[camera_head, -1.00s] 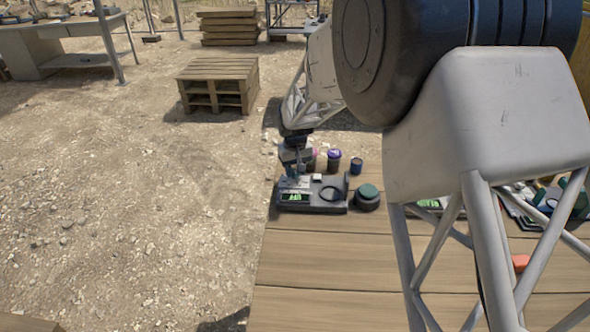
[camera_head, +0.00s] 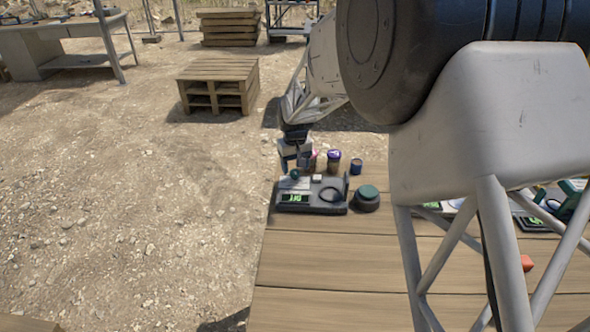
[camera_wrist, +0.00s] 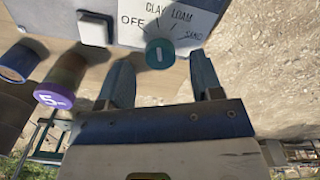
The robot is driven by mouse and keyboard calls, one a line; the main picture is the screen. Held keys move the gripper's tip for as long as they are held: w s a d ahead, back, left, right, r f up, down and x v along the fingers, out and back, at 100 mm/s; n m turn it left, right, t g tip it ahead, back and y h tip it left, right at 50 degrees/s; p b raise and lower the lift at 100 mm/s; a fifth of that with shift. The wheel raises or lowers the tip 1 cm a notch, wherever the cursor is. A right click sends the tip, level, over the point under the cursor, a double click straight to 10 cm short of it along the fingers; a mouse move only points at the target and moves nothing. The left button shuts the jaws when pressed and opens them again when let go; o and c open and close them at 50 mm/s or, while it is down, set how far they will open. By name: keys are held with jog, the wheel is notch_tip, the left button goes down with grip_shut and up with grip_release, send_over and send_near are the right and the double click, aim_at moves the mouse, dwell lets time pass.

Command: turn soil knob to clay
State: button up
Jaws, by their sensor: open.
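The dark instrument box (camera_head: 322,209) lies on the wooden table. Its white dial plate (camera_wrist: 188,22) reads OFF, CLAY, LOAM and SAND. The teal soil knob (camera_wrist: 159,53) also shows in the head view (camera_head: 295,174). Its pale mark runs up and down in the wrist view, roughly toward CLAY; the exact setting is hard to tell. A green display (camera_head: 295,198) on the box is lit, too small to read surely. My gripper (camera_wrist: 161,80) is open, its fingers on either side of the knob in the picture and apart from it.
A purple-lidded jar (camera_wrist: 55,92) and a blue-rimmed jar (camera_wrist: 18,62) stand close to my gripper. A white button (camera_wrist: 95,30) is beside the dial. A dark green-topped round object (camera_head: 367,198) sits right of the box. The table front is mostly clear.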

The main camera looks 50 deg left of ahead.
aim_at(295, 172)
jog(key=shift+r, duration=2.8)
